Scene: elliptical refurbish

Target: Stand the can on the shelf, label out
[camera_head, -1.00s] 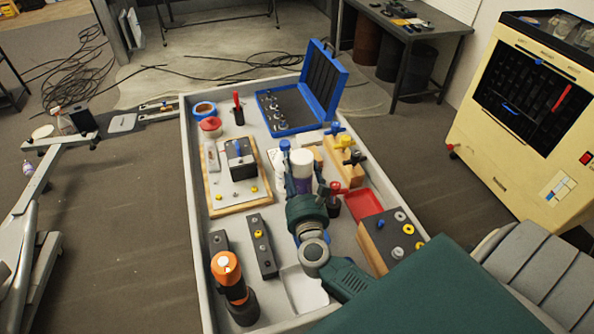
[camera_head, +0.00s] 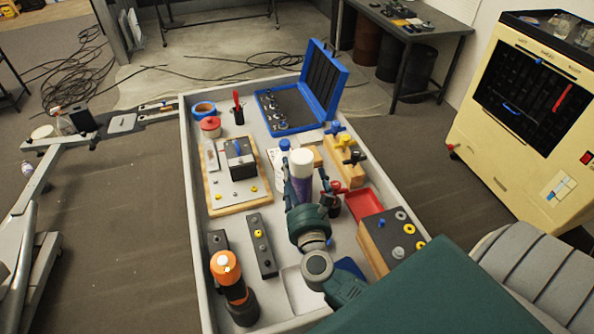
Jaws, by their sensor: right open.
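The can (camera_head: 302,164) stands upright among the items on the workbench, with a white top and a purple-marked label on its lower side. My right gripper (camera_head: 306,188) is dark green and open, on the near side of the can. Its fingers reach up beside the can's lower part and hide its base. I cannot tell whether they touch it. My left gripper is not in view. I cannot make out which surface is the shelf.
A blue-capped bottle (camera_head: 283,156) stands close left of the can. A wooden block with valves (camera_head: 345,160) and a red tray (camera_head: 363,205) are to the right. An open blue case (camera_head: 325,85) lies behind. An orange-topped tool (camera_head: 228,268) stands front left.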

